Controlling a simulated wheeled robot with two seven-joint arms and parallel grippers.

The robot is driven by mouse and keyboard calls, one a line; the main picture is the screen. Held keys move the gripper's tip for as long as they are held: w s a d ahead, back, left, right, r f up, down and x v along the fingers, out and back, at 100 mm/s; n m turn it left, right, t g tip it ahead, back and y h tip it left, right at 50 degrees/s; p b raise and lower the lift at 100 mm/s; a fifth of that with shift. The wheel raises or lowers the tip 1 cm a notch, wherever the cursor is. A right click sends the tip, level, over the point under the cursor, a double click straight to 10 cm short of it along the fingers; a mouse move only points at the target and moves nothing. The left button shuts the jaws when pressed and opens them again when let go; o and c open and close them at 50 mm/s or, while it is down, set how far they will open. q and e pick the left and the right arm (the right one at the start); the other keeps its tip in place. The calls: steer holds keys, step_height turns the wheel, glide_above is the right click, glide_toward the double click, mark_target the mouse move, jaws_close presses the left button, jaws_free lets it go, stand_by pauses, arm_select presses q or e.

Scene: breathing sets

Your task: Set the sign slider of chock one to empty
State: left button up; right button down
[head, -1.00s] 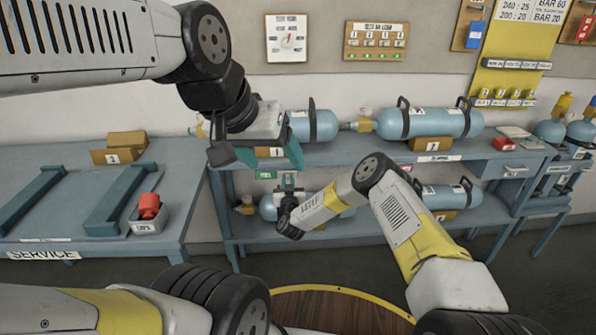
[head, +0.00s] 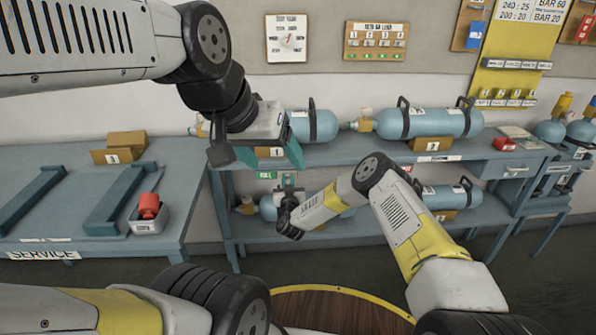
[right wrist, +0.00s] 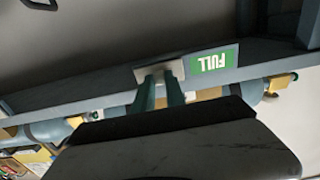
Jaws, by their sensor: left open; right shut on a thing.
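Chock one (head: 277,152), a tan block marked 1, sits on the upper shelf edge under a blue cylinder (head: 322,125). Below it, the shelf-edge sign shows green FULL (head: 266,175); it appears upside down in the right wrist view (right wrist: 213,62). A grey slider plate (right wrist: 150,70) sits beside the green field. My right gripper (right wrist: 160,82) is shut on this slider, its teal fingers reaching the shelf edge; it also shows in the head view (head: 288,182). My left gripper (head: 258,157) is open in front of chock one, partly covering it and the cylinder.
More blue cylinders lie on the upper shelf (head: 430,122) and the lower shelf (head: 452,196). Open floor lies below the shelves.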

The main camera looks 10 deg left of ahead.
steer(key=s+a, duration=0.1)
steer(key=a, duration=0.4)
steer(key=s+a, duration=0.1)
steer(key=a, duration=0.2)
steer(key=shift+s+a, duration=0.25)
steer(key=shift+s, duration=0.05)
steer(key=c, duration=1.4)
jaws_free()
steer(key=shift+a, duration=0.15)
steer(key=shift+o, duration=0.2)
steer(key=shift+s, duration=0.1)
steer(key=v, duration=0.7)
steer(key=shift+s, duration=0.3)
steer(key=shift+r, duration=0.1)
